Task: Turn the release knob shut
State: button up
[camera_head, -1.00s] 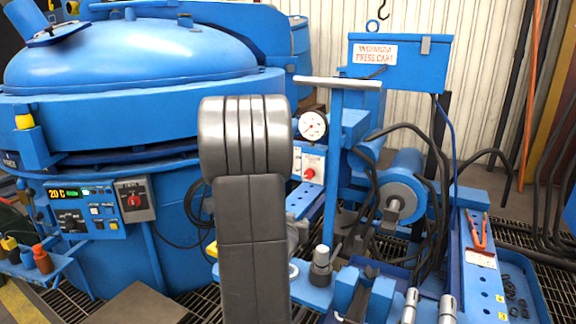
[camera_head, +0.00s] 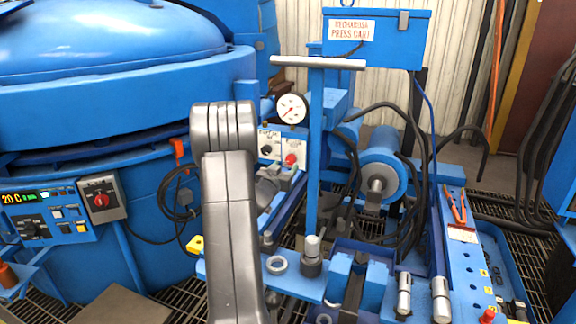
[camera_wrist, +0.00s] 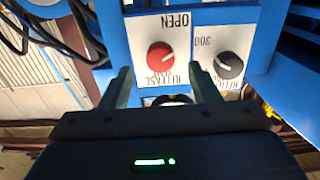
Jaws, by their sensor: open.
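In the head view the red knob (camera_head: 291,159) shows small on the cart's panel, behind my arm. My gripper (camera_wrist: 163,80) is open and empty in the wrist view. One finger stands to each side of the knob's lower part in the picture. The knob appears just beyond the fingertips; contact is not visible.
A black knob (camera_wrist: 229,65) on its own white plate sits close right of my right-hand finger. A pressure gauge (camera_head: 291,109) stands above the panel. A blue post with a T-bar (camera_head: 317,63) rises just right of the knobs. A blue furnace (camera_head: 105,60) fills the left.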

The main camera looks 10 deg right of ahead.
aim_at(290, 162)
jog(key=shift+x, duration=2.1)
jog(key=c, duration=1)
